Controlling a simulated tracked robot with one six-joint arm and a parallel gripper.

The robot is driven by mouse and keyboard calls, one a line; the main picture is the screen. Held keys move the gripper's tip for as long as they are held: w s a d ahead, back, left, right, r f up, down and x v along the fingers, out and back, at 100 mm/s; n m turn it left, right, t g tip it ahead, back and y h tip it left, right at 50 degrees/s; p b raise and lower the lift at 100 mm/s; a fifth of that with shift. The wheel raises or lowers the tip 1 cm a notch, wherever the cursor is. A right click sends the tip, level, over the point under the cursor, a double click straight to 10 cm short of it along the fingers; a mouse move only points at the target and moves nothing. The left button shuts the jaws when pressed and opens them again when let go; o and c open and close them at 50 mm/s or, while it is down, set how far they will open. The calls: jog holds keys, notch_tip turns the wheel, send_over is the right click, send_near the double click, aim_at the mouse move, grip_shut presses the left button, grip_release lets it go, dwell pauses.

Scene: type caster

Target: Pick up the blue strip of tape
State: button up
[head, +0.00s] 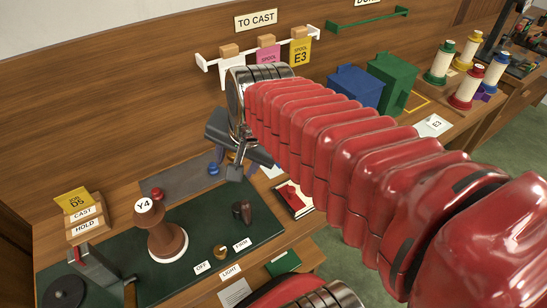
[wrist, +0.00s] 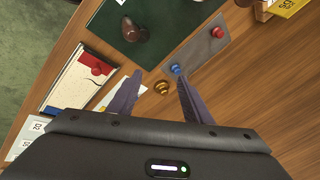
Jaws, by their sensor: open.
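No flat blue strip of tape is plain to see. A small blue round piece (head: 213,168) sits on a grey mat (head: 180,178); it also shows in the wrist view (wrist: 176,69), close by the tip of the right finger. My gripper (head: 238,165) is open and empty, pointing down over the bench near the grey mat's right end. In the wrist view my gripper (wrist: 160,76) has both fingers apart. The height of the fingertips above the blue piece is hard to tell.
A red round piece (head: 158,193) shares the grey mat. Blue (head: 354,88) and green (head: 393,82) boxes and several spools stand farther right.

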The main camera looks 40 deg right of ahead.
jog(key=w+d+f+m, duration=0.3)
jog(key=d+m, duration=0.6)
jog(key=m, duration=0.4)
jog(key=w+d+f+m, duration=0.2)
jog(key=w+d+m, duration=0.4)
jog(key=d+m, duration=0.4)
jog(key=m, duration=0.2)
jog(key=shift+d+f+m, duration=0.15)
jog(key=shift+f+m, duration=0.25)
jog(key=shift+x, duration=4.3)
jog(key=shift+s+f, duration=0.1)
jog(key=shift+x, duration=2.6)
jog(key=shift+s, duration=0.1)
jog(key=shift+c, duration=0.3)
